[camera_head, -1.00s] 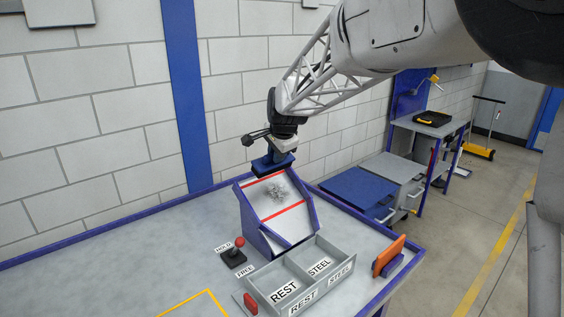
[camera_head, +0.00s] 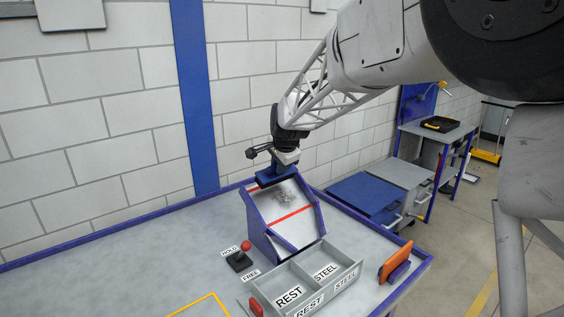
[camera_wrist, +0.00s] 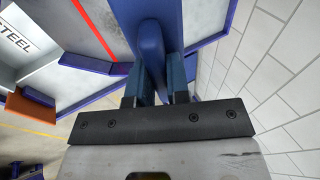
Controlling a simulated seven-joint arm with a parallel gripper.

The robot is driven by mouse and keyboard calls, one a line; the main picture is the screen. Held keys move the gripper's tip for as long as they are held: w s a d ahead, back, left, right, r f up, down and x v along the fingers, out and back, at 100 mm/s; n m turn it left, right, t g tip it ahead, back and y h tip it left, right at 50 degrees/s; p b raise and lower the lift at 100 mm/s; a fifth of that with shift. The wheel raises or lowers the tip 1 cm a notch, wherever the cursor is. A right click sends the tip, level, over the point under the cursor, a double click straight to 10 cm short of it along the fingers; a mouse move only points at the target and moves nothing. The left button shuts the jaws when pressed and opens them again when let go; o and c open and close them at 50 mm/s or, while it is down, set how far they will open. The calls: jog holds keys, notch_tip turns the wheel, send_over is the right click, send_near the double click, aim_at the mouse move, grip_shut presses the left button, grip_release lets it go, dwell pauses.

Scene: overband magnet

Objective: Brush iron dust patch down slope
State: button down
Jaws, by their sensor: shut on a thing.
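A slanted chute with blue side walls (camera_head: 262,232) stands on the bench, its light face crossed by red lines (camera_head: 291,215). The grey dust patch (camera_head: 286,197) lies on this face, above the lower red line. My gripper (camera_head: 284,163) is shut on a blue brush (camera_head: 272,178), at the top of the slope just above the dust and covering most of the upper red line. In the wrist view the blue brush (camera_wrist: 150,45) sits between my fingers (camera_wrist: 156,88); the dust is not clearly visible there. Whether the brush touches the slope, I cannot tell.
A grey two-compartment tray (camera_head: 345,287) marked REST and STEEL sits at the chute's foot. A red-knobbed lever (camera_head: 245,246) with HOLD and FREE labels stands left. An orange piece (camera_head: 396,262) stands at the right edge. The bench is clear at left.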

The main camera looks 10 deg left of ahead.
jog(key=shift+a+x, duration=0.15)
jog(key=shift+x, duration=0.55)
jog(key=shift+a+x, duration=0.15)
jog(key=shift+x, duration=0.55)
jog(key=shift+w+a+f, duration=0.2)
jog(key=shift+w+f, duration=0.1)
jog(key=shift+f, duration=0.1)
jog(key=shift+s+d+f, duration=0.1)
jog(key=shift+s+d+f, duration=1.05)
jog(key=shift+s+d, duration=0.05)
jog(key=shift+s+d+f, duration=1.15)
jog(key=shift+s+f, duration=0.05)
jog(key=shift+s+d+f, duration=1.2)
